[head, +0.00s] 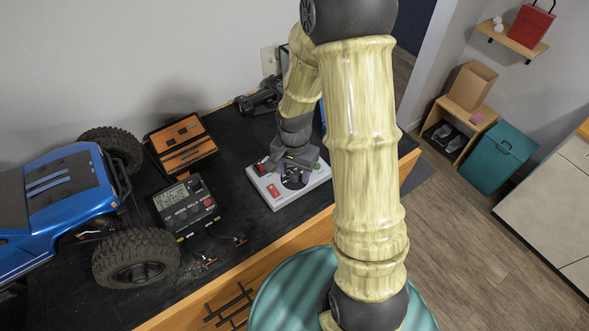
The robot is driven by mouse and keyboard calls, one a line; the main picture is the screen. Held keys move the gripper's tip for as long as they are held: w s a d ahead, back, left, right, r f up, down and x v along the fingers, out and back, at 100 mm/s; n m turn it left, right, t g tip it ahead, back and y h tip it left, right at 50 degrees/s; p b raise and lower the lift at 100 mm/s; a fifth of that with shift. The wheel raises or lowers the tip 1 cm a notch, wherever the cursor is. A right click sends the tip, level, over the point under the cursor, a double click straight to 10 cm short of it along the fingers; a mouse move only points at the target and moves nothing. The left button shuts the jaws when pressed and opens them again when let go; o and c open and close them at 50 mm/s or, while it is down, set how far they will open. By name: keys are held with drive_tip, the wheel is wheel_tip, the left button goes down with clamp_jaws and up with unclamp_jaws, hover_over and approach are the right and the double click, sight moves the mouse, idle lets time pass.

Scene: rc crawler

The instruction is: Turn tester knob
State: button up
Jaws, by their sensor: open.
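A black meter (186,206) with a lit display, several small knobs and leads lies to the left of the box. My arm hides the area right of the box.
A blue crawler car (62,190) with big black tyres fills the left of the worktop. An open orange and black case (182,143) stands behind the meter. A dark tool (262,97) lies near the wall. The worktop's wooden front edge (262,243) runs close before the box.

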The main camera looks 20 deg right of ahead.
sight(294, 174)
drive_tip(key=c, duration=1)
drive_tip(key=shift+n, duration=2)
drive_tip(key=o, duration=1)
drive_tip(key=shift+r, duration=0.15)
wheel_tip(294, 174, up, 17)
drive_tip(key=b, duration=0.3)
